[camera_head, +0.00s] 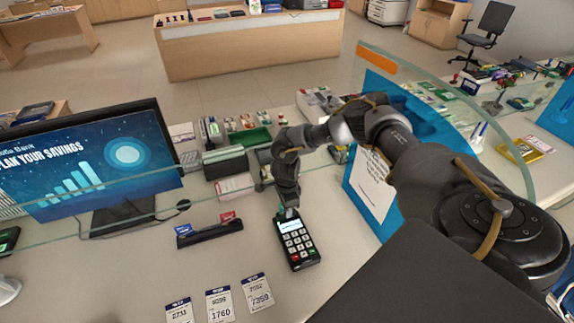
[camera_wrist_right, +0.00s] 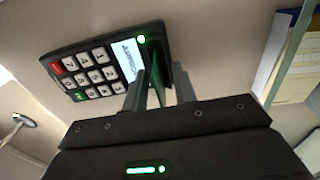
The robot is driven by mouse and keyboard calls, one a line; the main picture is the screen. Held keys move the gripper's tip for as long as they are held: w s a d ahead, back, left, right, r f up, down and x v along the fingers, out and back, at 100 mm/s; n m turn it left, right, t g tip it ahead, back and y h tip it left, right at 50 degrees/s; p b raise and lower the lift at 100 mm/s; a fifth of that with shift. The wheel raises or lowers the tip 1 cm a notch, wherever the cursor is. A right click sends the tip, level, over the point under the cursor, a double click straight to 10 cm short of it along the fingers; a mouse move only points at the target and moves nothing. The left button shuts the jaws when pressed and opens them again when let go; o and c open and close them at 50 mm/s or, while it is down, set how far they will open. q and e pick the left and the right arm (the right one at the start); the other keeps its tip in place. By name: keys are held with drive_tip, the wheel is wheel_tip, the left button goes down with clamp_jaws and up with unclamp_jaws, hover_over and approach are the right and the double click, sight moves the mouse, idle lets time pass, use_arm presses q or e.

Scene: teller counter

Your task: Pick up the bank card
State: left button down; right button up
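The bank card (camera_wrist_right: 155,72) is seen nearly edge-on in the right wrist view, as a thin dark strip with a green edge. It stands up at the screen end of a black card terminal (camera_head: 298,243), which also shows in the right wrist view (camera_wrist_right: 95,68). I cannot tell how deep it sits in the terminal. My right gripper (camera_head: 288,213) is over that end of the terminal. Its two fingers (camera_wrist_right: 158,92) are apart, one on each side of the card, with a gap visible on the right side. In the head view the gripper mostly hides the card. My left gripper is not in view.
A monitor (camera_head: 90,160) stands at the left behind a glass edge. A black holder (camera_head: 209,232) with small cards lies left of the terminal. Several number slips (camera_head: 219,305) lie in front. A blue panel with a white notice (camera_head: 371,185) stands close on the right.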

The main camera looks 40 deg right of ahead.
clamp_jaws()
drive_tip(key=shift+r, duration=0.15)
drive_tip(key=shift+r, duration=0.25)
wheel_tip(320, 180, up, 2)
drive_tip(key=shift+w+r+b, duration=0.1)
drive_tip(key=shift+b, duration=0.35)
drive_tip(key=s+a+r+b, duration=0.4)
drive_tip(key=s+a+r, duration=0.5)
drive_tip(key=a+r, duration=0.1)
drive_tip(key=shift+s+a, duration=0.2)
drive_tip(key=shift+s, duration=0.15)
drive_tip(key=shift+r, duration=0.1)
